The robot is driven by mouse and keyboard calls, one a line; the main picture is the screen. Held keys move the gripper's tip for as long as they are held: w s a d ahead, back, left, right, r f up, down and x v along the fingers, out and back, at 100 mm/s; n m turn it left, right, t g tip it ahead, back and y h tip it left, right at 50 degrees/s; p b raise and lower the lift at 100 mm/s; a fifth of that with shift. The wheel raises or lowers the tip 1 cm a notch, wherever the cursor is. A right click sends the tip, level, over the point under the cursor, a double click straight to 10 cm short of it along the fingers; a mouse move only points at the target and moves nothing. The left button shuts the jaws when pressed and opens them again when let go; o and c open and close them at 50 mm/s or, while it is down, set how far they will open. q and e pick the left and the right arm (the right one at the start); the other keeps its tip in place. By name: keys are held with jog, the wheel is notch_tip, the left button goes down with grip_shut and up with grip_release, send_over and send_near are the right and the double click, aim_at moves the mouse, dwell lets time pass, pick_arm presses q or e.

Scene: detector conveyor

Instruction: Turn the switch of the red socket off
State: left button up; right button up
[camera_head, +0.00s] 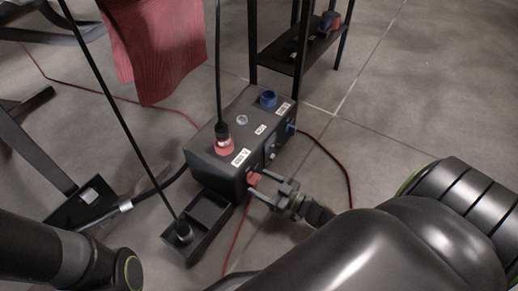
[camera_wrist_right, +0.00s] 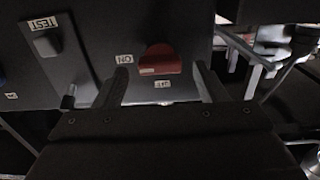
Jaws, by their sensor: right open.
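The black socket box (camera_head: 236,150) stands on the floor in the middle of the head view. The red socket (camera_head: 224,146) is on its top, with a black plug and cable in it. The red switch (camera_head: 253,179) is on the box's side; it also shows in the right wrist view (camera_wrist_right: 160,60) as a red knob with ON and OFF labels. My right gripper (camera_head: 257,186) is open at the switch. In the wrist view its fingers (camera_wrist_right: 161,74) stand on either side of the knob, with gaps; contact is not visible. My left gripper is out of view.
A blue socket (camera_head: 268,98) is on the box top, and blue parts are on its side. A black open tray (camera_head: 197,222) adjoins the box, with a cable end in it. Black shelving (camera_head: 298,60) stands behind. Red cloth (camera_head: 160,48) hangs at upper left. Cables cross the floor.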

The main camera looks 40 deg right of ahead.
jog(key=shift+x, duration=0.85)
jog(key=shift+c, duration=0.3)
jog(key=c, duration=0.9)
